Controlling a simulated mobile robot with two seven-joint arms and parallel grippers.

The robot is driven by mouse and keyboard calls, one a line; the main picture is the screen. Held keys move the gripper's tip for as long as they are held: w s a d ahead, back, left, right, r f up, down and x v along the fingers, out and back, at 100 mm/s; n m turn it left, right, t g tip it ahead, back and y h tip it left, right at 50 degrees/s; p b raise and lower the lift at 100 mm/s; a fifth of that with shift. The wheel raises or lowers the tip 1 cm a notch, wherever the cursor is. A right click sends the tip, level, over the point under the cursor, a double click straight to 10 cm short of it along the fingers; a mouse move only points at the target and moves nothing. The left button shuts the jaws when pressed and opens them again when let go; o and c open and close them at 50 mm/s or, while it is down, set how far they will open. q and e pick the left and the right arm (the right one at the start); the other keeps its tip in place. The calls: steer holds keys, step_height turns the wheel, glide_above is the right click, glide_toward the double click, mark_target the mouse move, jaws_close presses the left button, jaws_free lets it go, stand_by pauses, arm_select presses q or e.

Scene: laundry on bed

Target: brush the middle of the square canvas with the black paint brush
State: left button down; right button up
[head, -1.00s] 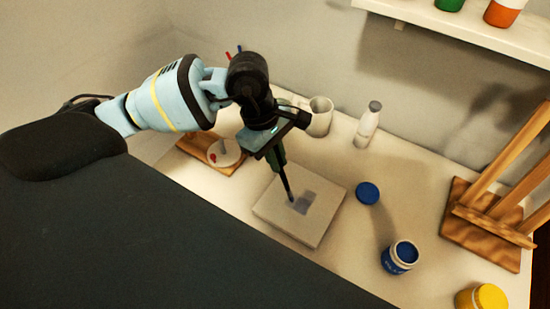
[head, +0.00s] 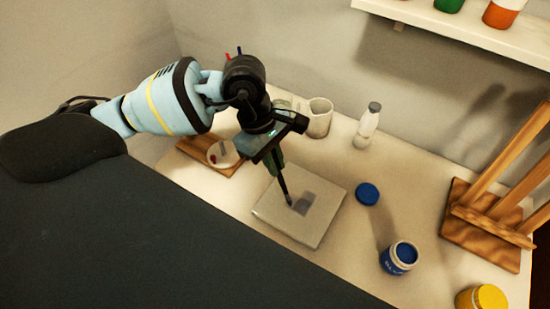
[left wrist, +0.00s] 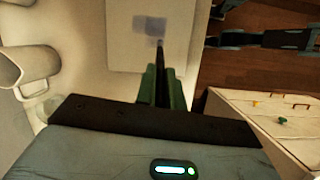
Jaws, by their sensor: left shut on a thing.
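The square canvas (head: 318,222) lies flat on the white table, with a grey-blue patch (head: 304,203) near its middle. It also shows in the left wrist view (left wrist: 125,52) with the patch (left wrist: 149,25) on it. My left gripper (head: 275,165) is shut on the black paint brush (head: 284,188), which points down at the canvas. The tip is at the edge of the patch; whether it touches I cannot tell. In the left wrist view the brush (left wrist: 160,60) runs forward from between the green fingers (left wrist: 161,86). My right gripper is not in view.
An open blue paint jar (head: 399,258) and its blue lid (head: 367,193) stand right of the canvas. A wooden easel (head: 485,225), yellow jar (head: 482,298), white bottle (head: 367,125), mug (head: 319,117) and wooden board (head: 195,150) surround it.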

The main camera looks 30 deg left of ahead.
arm_select(q)
steer(key=shift+w+b, duration=0.45)
steer(key=shift+w, duration=1.2)
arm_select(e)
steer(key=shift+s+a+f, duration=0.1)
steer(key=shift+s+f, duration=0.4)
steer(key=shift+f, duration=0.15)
arm_select(q)
steer(key=shift+w+d+f+b, duration=0.1)
steer(key=shift+w+b, duration=0.3)
steer(key=shift+w, duration=0.6)
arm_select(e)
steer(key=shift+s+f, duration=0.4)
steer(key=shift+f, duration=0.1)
